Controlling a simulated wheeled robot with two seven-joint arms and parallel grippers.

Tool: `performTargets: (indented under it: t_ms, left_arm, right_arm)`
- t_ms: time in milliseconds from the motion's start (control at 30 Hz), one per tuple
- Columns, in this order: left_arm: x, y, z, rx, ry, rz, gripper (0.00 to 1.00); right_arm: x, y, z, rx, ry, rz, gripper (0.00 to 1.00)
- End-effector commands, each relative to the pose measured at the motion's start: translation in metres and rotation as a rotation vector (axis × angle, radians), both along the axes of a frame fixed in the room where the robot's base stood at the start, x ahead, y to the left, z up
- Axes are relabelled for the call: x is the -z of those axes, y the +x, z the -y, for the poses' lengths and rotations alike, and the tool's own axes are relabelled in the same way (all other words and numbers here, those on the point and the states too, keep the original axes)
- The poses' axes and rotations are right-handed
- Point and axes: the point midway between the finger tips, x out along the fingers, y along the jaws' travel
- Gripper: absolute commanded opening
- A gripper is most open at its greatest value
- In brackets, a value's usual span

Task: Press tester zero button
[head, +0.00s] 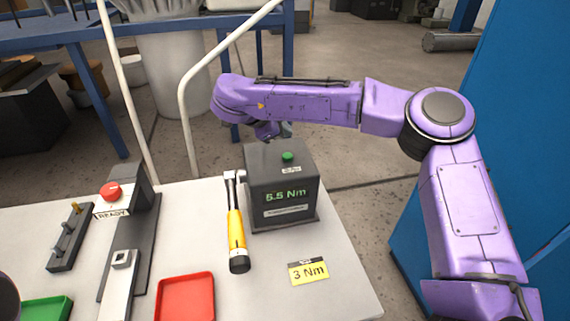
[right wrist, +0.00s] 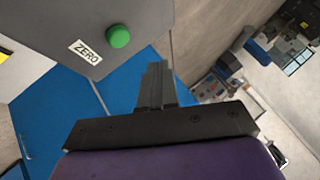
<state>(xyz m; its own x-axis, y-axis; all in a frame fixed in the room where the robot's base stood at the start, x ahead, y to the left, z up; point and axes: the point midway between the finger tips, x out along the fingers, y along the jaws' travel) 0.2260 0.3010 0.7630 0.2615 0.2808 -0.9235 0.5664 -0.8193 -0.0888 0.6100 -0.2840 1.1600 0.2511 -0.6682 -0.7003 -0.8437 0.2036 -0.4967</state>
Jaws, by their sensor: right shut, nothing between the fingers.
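The torque tester (head: 284,190) is a dark grey box on the white table, with its display reading 5.5 Nm. Its green zero button (head: 288,156) sits on the top face; in the right wrist view the button (right wrist: 118,37) is beside a ZERO label (right wrist: 86,51). My right gripper (head: 286,130) is just behind the tester in the head view, partly hidden by its own arm. In the right wrist view its fingers (right wrist: 158,70) are shut and empty, apart from the button, which is to their upper left. My left gripper is not visible.
A yellow-handled torque wrench (head: 237,230) lies at the tester's left side, its head by the box. A 3 Nm card (head: 308,271), a red tray (head: 185,298), a green tray (head: 45,311) and a red-button READY fixture (head: 111,191) share the table. A blue cabinet (head: 515,130) stands right.

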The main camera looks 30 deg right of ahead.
Motion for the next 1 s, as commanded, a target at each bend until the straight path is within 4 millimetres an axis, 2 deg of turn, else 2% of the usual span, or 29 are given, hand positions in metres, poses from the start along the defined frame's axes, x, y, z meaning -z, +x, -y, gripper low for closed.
performTargets:
  t_ms: [33,100,300,1000]
  left_arm:
    - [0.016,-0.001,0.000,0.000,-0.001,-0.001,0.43]
    - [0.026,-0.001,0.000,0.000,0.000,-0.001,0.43]
    - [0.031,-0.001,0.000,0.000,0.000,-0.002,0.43]
    - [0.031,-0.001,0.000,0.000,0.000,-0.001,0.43]
  right_arm:
    - [0.015,-0.001,0.000,0.001,0.001,0.000,0.00]
    - [0.025,-0.001,0.000,0.001,0.002,0.000,0.00]
    - [0.041,-0.001,0.001,0.001,-0.001,0.000,0.00]
    - [0.043,-0.001,0.001,0.001,-0.001,0.002,0.00]
